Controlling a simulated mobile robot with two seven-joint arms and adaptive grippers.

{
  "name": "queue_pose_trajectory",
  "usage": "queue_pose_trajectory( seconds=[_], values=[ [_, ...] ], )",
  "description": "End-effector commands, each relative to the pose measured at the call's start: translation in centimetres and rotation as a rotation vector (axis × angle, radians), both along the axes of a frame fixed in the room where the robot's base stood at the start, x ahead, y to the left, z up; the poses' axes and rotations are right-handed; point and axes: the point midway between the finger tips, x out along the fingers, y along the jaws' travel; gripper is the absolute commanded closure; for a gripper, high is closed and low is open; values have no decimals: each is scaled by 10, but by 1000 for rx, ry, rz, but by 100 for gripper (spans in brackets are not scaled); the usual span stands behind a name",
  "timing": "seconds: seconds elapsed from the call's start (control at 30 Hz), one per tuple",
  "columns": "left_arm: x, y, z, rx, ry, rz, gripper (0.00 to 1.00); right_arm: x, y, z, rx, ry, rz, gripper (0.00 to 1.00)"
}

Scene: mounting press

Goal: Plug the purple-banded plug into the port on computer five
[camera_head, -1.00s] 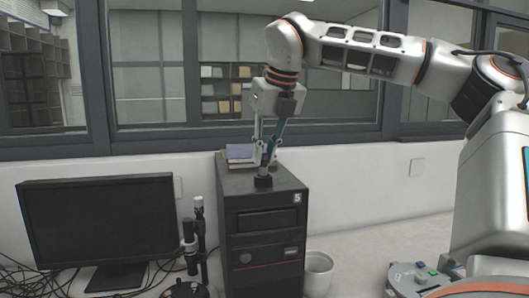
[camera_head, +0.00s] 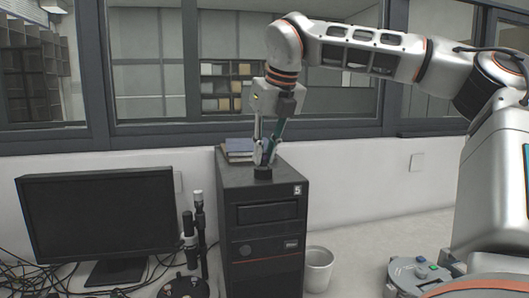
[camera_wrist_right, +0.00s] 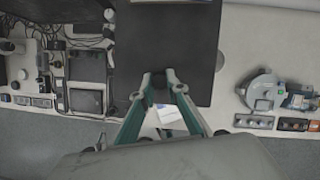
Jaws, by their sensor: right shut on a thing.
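Computer five (camera_head: 264,236) is a dark tower with a white "5" label on its front, standing right of the monitor. A small black block (camera_head: 263,174), probably the port, sits on its top. My right gripper (camera_head: 265,161) points down over the block, its fingertips at or just above it. In the right wrist view the gripper (camera_wrist_right: 159,82) is shut on a small dark piece, over the dark computer top (camera_wrist_right: 190,40). I take this piece to be the plug, but its purple band cannot be made out. Whether plug and port are joined is hidden. My left gripper is out of view.
Books (camera_head: 237,149) lie on the back of the tower. A black monitor (camera_head: 98,219) with tangled cables and a dark upright instrument (camera_head: 198,235) stand to the left. A white bin (camera_head: 318,268) is to the right. A window and wall stand behind.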

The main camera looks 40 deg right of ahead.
Motion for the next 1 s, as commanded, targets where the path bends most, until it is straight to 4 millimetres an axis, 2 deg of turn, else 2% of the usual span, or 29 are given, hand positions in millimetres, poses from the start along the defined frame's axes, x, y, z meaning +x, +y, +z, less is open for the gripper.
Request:
queue_pose_trajectory(
  seconds=[0.47,0.5,0.57,0.83,0.9,1.0],
  values=[
    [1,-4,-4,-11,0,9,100,0,0,-6,0,0,0,100],
    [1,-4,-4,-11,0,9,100,0,0,-6,0,0,0,83],
    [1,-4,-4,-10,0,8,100,0,0,-6,0,0,0,68],
    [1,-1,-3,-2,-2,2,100,0,0,-6,0,0,0,66],
    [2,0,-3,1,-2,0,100,0,0,-6,0,0,0,50],
    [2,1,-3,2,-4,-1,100,0,0,-6,0,0,0,47]
  ],
)
